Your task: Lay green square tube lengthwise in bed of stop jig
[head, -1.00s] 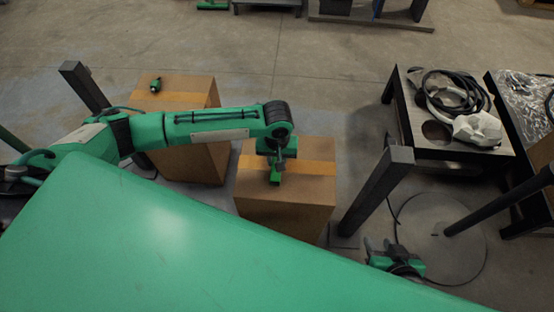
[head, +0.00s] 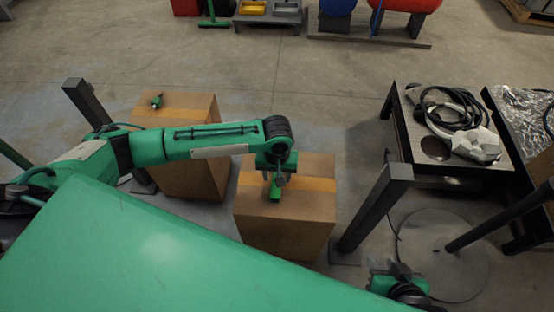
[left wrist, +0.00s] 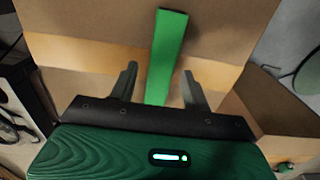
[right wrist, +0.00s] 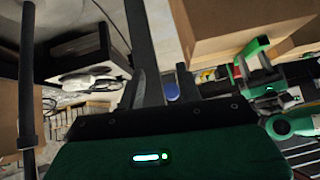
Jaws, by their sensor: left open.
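The green square tube (head: 275,192) lies on top of the front cardboard box (head: 285,225), partly hidden by my left gripper in the head view. In the left wrist view the tube (left wrist: 167,55) runs lengthwise between the two dark fingers, with a gap on both sides. My left gripper (left wrist: 160,85) is open around its near end, pointing down at the box. My right gripper (head: 387,268) is low at the lower right of the head view. In the right wrist view its fingers (right wrist: 162,85) are apart with nothing held. I cannot make out the stop jig.
A second cardboard box (head: 195,125) with a small green-and-black object (head: 157,101) stands at left. A dark table (head: 408,112) with cables and a white tool stands at right. A dark post (head: 375,208) rises between the front box and my right gripper.

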